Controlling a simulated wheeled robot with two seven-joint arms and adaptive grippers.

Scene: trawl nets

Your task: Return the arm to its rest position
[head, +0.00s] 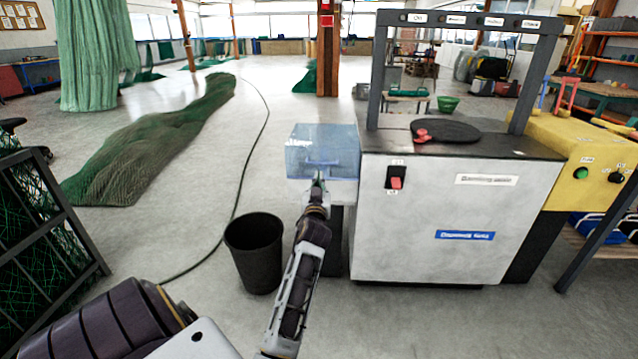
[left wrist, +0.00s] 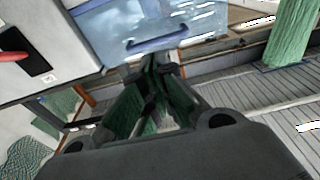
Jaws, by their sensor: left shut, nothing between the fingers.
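My left arm reaches forward in the head view, and its gripper (head: 318,183) is at the front of a translucent blue box with a handle (head: 322,142). The left wrist view shows the gripper (left wrist: 158,62) with its fingertips together and nothing held. The fingertips appear just below the blue handle (left wrist: 158,43); I cannot tell whether they touch the box. The box is fixed at the left side of a light grey machine (head: 440,220). My right gripper is not in view.
A black bin (head: 255,250) stands on the floor left of my arm. A red switch (head: 396,182) is on the machine's front. A green net pile (head: 150,145) lies on the floor at left, with a dark net frame (head: 62,225) nearer. The floor between has a cable.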

